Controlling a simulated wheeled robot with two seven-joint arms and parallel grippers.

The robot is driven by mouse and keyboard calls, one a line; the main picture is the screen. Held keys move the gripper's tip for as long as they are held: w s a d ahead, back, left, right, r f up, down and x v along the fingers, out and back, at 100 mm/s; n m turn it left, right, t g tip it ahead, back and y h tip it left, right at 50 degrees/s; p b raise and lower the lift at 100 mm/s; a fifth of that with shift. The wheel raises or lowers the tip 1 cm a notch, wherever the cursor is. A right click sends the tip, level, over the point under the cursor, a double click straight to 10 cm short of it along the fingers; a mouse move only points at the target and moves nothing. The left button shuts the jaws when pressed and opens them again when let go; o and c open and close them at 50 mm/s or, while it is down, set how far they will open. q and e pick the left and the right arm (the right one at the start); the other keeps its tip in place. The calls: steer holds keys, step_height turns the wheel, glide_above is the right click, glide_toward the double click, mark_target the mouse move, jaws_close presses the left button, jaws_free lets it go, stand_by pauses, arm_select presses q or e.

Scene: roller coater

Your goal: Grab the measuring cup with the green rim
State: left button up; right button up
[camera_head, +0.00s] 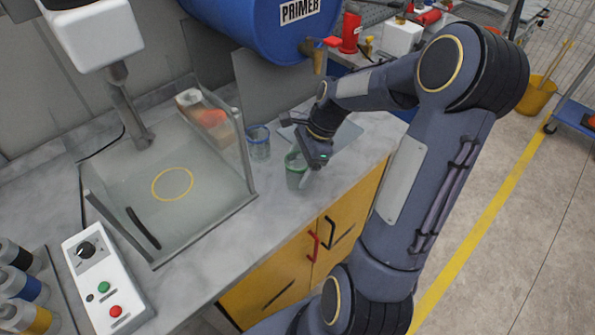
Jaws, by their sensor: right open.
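The measuring cup with the green rim (293,178) stands on the marble-look counter, near its front edge. My right gripper (303,172) is at this cup, coming in from the right, with its fingers open. A finger seems to lie over or beside the right side of the cup; I cannot tell whether it touches. Part of the cup's rim is hidden by the gripper. A second measuring cup with a blue rim (258,142) stands behind and to the left. My left gripper is not in view.
A clear-walled tray machine (195,215) stands left of the cups. A blue primer drum (245,25) is above and behind. A control box (103,280) and several bottles (22,290) are at the lower left. The counter front between is clear.

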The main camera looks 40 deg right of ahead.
steer(key=shift+x, duration=0.9)
steer(key=shift+c, duration=0.3)
steer(key=shift+r, duration=0.1)
steer(key=c, duration=1)
steer(key=shift+r, duration=0.15)
